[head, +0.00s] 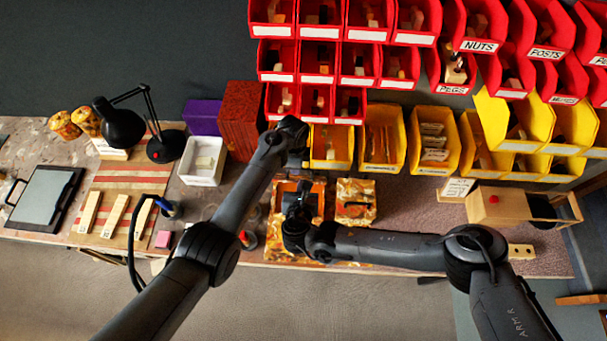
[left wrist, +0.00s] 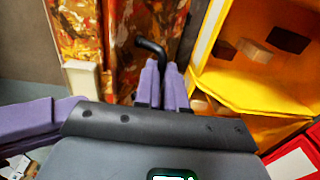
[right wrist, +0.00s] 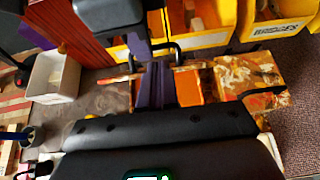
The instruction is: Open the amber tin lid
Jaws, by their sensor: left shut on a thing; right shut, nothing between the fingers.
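The amber tin (head: 280,218), with a marbled amber and brown finish, stands at the middle of the bench, partly hidden by my arms. Flat orange areas show on it in the right wrist view (right wrist: 188,85). My left gripper (left wrist: 165,68) is shut on a dark bent handle (left wrist: 150,45) beside a marbled panel (left wrist: 128,35); I cannot tell whether that panel is the lid. The handle also shows in the right wrist view (right wrist: 176,47). My right gripper (right wrist: 158,75) is shut and empty, over the tin's near part. How far the lid is open is hidden.
A smaller marbled block (head: 356,200) sits right of the tin. Yellow bins (head: 383,140) stand behind, a rust-coloured box (head: 240,115) behind left, a white tub (head: 203,162) at left.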

